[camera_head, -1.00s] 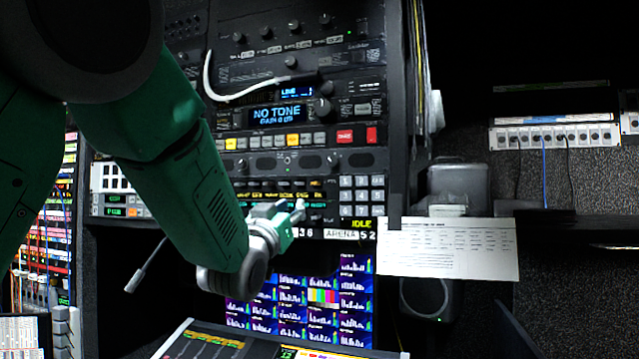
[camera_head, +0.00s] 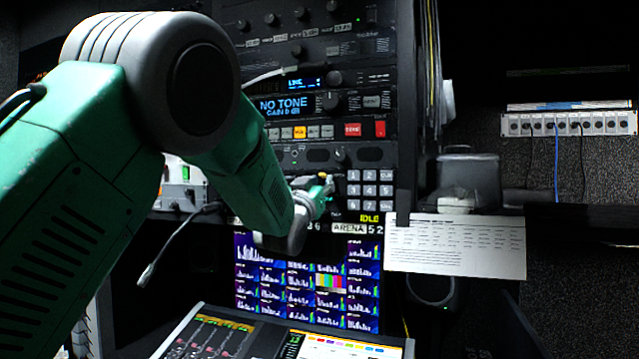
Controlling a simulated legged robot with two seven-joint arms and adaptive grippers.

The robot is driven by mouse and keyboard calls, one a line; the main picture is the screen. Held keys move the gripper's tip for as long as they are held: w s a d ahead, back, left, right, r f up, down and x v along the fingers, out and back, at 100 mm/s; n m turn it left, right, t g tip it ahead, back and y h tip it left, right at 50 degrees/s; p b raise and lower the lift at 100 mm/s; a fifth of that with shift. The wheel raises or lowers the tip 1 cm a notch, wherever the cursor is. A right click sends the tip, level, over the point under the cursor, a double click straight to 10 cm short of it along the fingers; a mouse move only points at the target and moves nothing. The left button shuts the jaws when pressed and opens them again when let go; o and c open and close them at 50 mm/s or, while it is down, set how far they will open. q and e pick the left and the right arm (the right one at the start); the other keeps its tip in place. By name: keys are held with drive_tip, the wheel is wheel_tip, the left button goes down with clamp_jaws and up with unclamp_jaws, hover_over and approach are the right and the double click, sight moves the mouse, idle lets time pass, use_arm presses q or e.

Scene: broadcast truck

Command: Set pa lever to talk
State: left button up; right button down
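My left gripper (camera_head: 322,190) is small and green with grey parts. It is in front of the rack panel, just left of the grey numeric keypad (camera_head: 370,190). I cannot tell whether its fingers are open or shut, and I see nothing clearly held in it. I cannot make out a lever marked PA; the panel part behind the gripper and my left forearm is hidden. Above the gripper is a dark panel strip with small controls (camera_head: 341,156). My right gripper is not in view.
A screen with coloured meters (camera_head: 357,290) is below the gripper, above a sloped console (camera_head: 365,348). A thin gooseneck microphone (camera_head: 172,248) sticks out at left. A white paper sheet (camera_head: 455,245) hangs at right. A red button (camera_head: 380,129) is above the keypad.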

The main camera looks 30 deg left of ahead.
use_arm(q)
clamp_jaws()
drive_tip(key=shift+d+r, duration=0.25)
drive_tip(key=shift+d, duration=0.15)
drive_tip(key=shift+s+a, duration=0.1)
drive_tip(key=shift+a, duration=0.1)
drive_tip(key=shift+r, duration=0.3)
drive_tip(key=shift+o, duration=0.6)
unclamp_jaws()
drive_tip(key=shift+s+d+f, duration=0.15)
drive_tip(key=shift+s+f, duration=0.05)
drive_tip(key=shift+s, duration=0.35)
drive_tip(key=v, duration=1.1)
drive_tip(key=shift+s, duration=0.2)
